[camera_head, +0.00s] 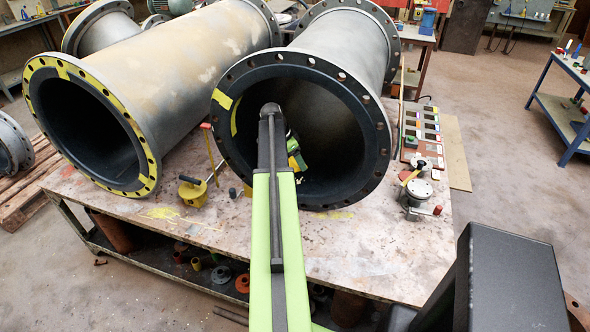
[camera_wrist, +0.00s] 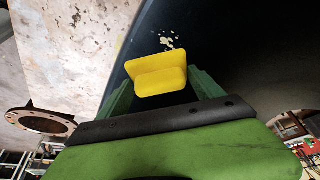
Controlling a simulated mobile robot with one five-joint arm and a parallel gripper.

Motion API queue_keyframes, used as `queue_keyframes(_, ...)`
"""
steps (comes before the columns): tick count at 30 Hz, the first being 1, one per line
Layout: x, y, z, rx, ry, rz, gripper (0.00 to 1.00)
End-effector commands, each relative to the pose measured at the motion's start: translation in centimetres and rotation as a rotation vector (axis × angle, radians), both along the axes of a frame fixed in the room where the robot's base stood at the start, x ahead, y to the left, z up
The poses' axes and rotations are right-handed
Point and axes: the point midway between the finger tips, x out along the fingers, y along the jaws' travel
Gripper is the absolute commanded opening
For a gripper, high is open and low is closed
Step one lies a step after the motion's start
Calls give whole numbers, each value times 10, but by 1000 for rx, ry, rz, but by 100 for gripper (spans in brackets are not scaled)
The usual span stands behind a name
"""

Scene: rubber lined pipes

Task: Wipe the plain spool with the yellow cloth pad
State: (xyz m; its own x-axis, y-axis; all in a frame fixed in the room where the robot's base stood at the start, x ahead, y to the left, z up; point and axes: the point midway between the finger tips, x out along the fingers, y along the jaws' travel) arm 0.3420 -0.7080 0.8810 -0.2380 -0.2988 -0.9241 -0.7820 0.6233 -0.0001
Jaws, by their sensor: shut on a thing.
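The plain spool (camera_head: 375,50) is the right-hand large grey pipe, with a dark rubber-lined bore and a dark flange face with small yellow patches at its left. My arm reaches into its mouth. My gripper (camera_head: 292,150) is partly hidden behind the arm there. In the wrist view my gripper (camera_wrist: 163,88) is shut on the yellow cloth pad (camera_wrist: 158,70), between green fingers. The pad is in front of the dark lining (camera_wrist: 240,45); I cannot tell if it touches. Pale specks (camera_wrist: 168,42) lie on the lining just beyond the pad.
Another large pipe (camera_head: 180,50) with a yellow-marked flange lies at the left on the same bench (camera_head: 345,240). A tray of coloured blocks (camera_head: 420,135) and a metal fitting (camera_head: 418,190) stand right of the spool.

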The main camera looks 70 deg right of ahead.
Motion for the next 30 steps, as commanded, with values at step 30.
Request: queue_keyframes(30,-2,-1,-80,0,0,-1,44)
